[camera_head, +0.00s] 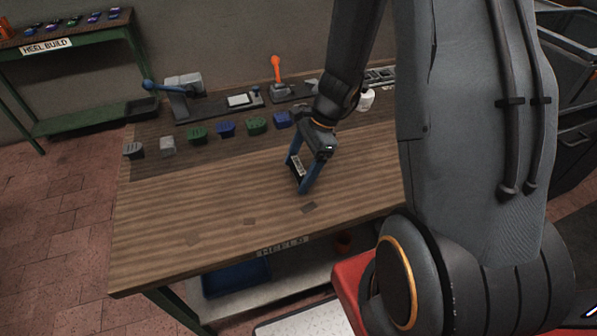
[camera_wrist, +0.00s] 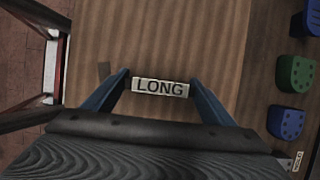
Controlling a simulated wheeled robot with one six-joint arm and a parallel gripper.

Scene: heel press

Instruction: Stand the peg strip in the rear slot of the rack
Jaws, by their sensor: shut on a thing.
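A small strip (camera_wrist: 160,87) with a white face marked LONG is between the two blue fingers of my gripper (camera_wrist: 160,78) in the wrist view; I take it to be the peg strip. In the head view my gripper (camera_head: 297,175) is low over the middle of the wooden bench, shut on the strip (camera_head: 298,165), which shows a pale label and a dark body. I cannot tell whether the strip touches the bench. A grey slotted thing (camera_head: 380,75) at the bench's back right may be the rack; my arm partly hides that area, and its slots are too small to tell apart.
Several coloured heel blocks (camera_head: 226,129) stand in a row across the wooden bench (camera_head: 190,215). Behind them are a press with a blue handle (camera_head: 183,95) and an orange-knobbed fixture (camera_head: 278,78). A white cup (camera_head: 366,100) stands right of my arm.

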